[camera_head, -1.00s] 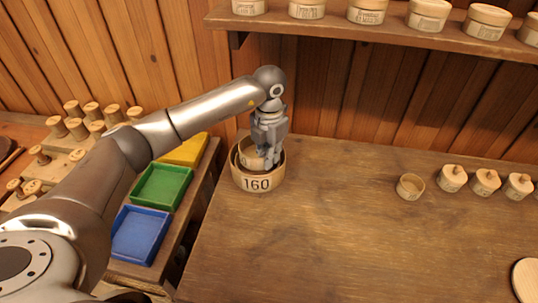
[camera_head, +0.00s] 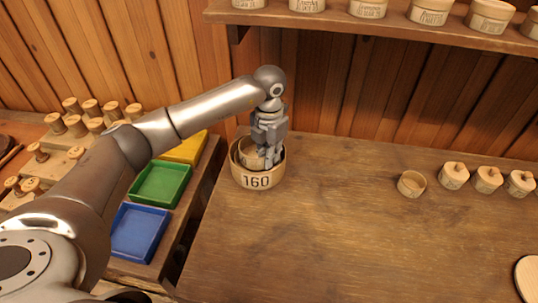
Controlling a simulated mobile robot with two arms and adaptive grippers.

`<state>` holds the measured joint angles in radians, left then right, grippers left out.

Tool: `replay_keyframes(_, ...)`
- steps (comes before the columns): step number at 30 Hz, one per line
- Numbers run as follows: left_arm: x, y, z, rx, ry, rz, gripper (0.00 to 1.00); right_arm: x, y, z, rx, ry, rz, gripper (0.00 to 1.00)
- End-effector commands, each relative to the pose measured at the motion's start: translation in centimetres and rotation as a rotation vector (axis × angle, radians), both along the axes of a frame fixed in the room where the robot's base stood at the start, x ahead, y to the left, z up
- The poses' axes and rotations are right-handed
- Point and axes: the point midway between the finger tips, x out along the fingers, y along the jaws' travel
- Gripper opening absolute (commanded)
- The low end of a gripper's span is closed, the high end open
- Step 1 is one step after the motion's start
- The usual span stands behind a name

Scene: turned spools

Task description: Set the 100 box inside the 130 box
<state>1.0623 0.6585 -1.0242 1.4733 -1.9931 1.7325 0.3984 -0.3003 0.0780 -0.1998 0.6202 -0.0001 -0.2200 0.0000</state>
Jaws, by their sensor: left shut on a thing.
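A round wooden box labelled 160 (camera_head: 257,182) stands open at the back left of the workbench. A smaller pale round box (camera_head: 247,150) shows inside it, its number hidden from view. My left gripper (camera_head: 268,162) points down into the 160 box and is shut on the wall of the smaller box at its right side. The fingertips are partly hidden by the boxes' rims. I cannot read a 100 or 130 label anywhere, so I cannot tell which number the held box bears. My right gripper is not in view.
A small open round box (camera_head: 411,184) stands at right on the workbench (camera_head: 330,230), beside several lidded knobbed boxes (camera_head: 454,176). A shelf (camera_head: 400,32) with labelled boxes overhangs the back. Yellow, green and blue trays (camera_head: 138,233) lie left. The bench's middle is clear.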

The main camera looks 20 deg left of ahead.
Motion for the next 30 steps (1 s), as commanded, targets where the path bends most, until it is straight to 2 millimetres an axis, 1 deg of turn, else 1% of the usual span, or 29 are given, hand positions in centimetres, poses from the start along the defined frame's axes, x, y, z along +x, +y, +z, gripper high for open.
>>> replay_keyframes(7, 0.01, 0.01, 0.07, 0.0, -0.001, 0.0, 0.0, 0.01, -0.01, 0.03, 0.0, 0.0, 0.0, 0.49)
replay_keyframes(8, 0.01, 0.01, 0.07, 0.0, -0.001, 0.0, 0.12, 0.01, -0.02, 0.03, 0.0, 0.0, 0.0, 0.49)
replay_keyframes(13, 0.01, 0.01, 0.06, 0.0, -0.001, 0.0, 0.34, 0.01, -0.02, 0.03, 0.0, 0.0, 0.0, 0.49)
replay_keyframes(20, 0.0, -0.01, 0.04, 0.0, 0.0, 0.0, 0.35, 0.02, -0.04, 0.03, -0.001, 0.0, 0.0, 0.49)
replay_keyframes(21, 0.0, -0.01, 0.04, 0.0, 0.0, 0.0, 0.4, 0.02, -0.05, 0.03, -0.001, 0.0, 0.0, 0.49)
replay_keyframes(24, -0.01, -0.02, 0.03, 0.0, 0.0, 0.0, 0.51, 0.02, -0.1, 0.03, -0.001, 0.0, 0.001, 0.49)
replay_keyframes(30, 0.0, -0.03, 0.04, 0.0, 0.0, 0.0, 0.51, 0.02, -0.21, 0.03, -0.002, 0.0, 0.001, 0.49)
